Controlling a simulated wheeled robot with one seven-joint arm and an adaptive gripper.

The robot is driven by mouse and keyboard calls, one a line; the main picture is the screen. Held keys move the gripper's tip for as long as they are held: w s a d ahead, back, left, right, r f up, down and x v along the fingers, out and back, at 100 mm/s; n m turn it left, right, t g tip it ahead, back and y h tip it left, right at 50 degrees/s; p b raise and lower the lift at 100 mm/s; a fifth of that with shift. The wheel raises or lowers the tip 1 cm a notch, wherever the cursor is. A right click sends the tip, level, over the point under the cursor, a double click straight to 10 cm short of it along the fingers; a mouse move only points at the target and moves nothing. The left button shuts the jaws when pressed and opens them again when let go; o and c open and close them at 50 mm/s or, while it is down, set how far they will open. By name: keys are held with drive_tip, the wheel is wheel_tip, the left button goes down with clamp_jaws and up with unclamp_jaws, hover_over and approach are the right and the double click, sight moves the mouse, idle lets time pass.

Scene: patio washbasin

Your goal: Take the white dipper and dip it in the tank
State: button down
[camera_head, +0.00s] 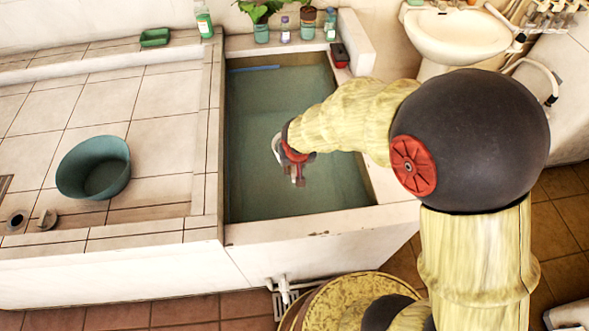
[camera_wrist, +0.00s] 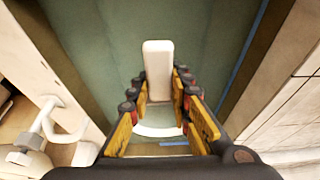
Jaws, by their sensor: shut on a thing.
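The white dipper shows in the wrist view as an upright white handle (camera_wrist: 157,68) between my fingers, with a curved white rim below it. My gripper (camera_wrist: 160,90) is shut on this handle. In the head view my gripper (camera_head: 296,172) points down inside the outline of the tank, and a small white part of the dipper (camera_head: 277,147) shows at its left. The tank (camera_head: 300,222) is a rectangular tiled basin with green water. Most of the dipper's bowl is hidden, and I cannot tell whether it touches the water.
A green bowl (camera_head: 94,168) sits on the tiled counter to the left. Bottles and a potted plant (camera_head: 262,20) line the tank's back edge, with a dark red box (camera_head: 340,55) at the back right corner. A white washbasin (camera_head: 455,35) stands at the right.

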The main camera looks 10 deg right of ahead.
drive_tip(key=shift+t, duration=0.3)
drive_tip(key=shift+r+p, duration=1)
drive_tip(key=shift+r, duration=2.65)
